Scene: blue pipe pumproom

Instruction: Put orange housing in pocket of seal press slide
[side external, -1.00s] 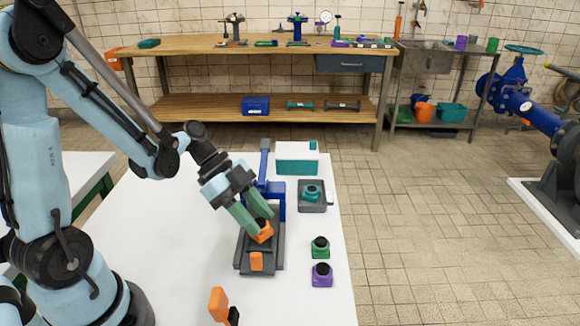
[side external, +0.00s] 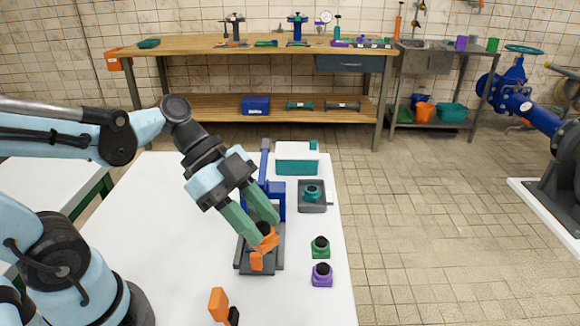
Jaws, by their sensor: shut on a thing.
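My gripper (side external: 262,228) is shut on the orange housing (side external: 268,243), which has a dark round top partly hidden between the green fingers. The housing looks tilted and is over the slide of the blue seal press (side external: 276,205). The grey press slide (side external: 246,268) lies at the front of the press, with an orange handle (side external: 256,262) at its near end. The pocket is hidden behind the fingers and housing, so I cannot tell whether the housing touches the slide.
A green housing (side external: 320,248) and a purple housing (side external: 321,275) stand right of the press. A teal housing sits in a grey tray (side external: 318,207) behind them. A teal-and-white box (side external: 297,159) is farther back. An orange-and-black object (side external: 218,304) is near the front. The white table's left part is clear.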

